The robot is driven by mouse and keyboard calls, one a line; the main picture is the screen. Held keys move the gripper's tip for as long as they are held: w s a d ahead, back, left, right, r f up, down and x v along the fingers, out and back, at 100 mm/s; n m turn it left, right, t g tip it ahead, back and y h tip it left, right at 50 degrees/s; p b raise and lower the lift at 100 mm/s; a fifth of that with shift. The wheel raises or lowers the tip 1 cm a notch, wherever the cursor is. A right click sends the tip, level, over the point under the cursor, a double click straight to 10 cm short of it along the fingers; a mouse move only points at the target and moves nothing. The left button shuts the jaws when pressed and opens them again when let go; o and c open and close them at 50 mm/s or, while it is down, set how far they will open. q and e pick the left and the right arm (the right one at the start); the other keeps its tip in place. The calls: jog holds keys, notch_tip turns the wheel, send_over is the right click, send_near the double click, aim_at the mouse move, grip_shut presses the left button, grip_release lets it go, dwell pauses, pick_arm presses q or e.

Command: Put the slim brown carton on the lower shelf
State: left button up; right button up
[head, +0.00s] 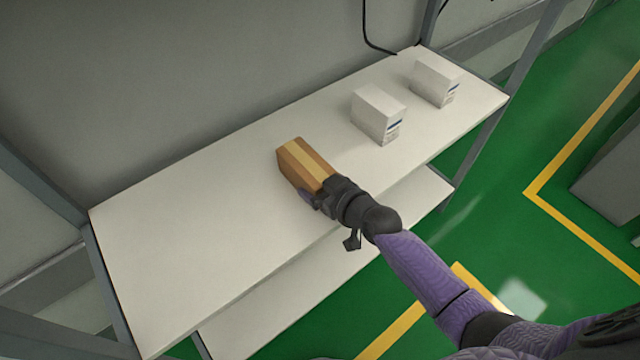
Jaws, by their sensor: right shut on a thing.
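The slim brown carton (298,160), with a pale tape stripe along it, is over the middle of the upper shelf (190,225). My right gripper (322,193) is shut on its near end. I cannot tell whether the carton touches the shelf surface or is just above it. The lower shelf (265,315) shows below, in front of the upper shelf's near edge, and its visible part is bare. The rest of it is hidden under the upper shelf. My left gripper is not in view.
Two white boxes, a nearer one (377,114) and a farther one (434,83), stand on the upper shelf to the right of the carton. Grey posts (105,285) hold the shelves. The left part of the upper shelf is clear. A dark cable (366,35) hangs at the back wall.

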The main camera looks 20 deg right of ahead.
jog(key=o, duration=1.1)
jog(key=shift+c, duration=0.2)
jog(key=shift+r, duration=0.2)
jog(key=p+v, duration=0.6)
jog(key=v, duration=0.5)
jog(key=s+d+f+m+g+h, duration=0.1)
jog(key=s+d+f+g+h, duration=0.2)
jog(key=s+f, duration=0.65)
jog(key=s+d+f+m+g+h, duration=0.15)
jog(key=s+f+g, duration=0.25)
jog(key=s+f, duration=0.5)
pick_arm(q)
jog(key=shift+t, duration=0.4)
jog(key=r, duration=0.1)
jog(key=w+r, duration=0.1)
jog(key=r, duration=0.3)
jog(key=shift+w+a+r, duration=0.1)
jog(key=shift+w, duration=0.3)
pick_arm(e)
jog(key=s+f+g, duration=0.3)
jog(key=s, duration=0.7)
jog(key=s+f+n+g, duration=0.1)
jog(key=s+f+g, duration=0.2)
jog(key=s, duration=0.7)
jog(key=shift+d+f+g+h, duration=0.2)
jog(key=shift+f+g+h, duration=0.15)
jog(key=shift+h, duration=0.1)
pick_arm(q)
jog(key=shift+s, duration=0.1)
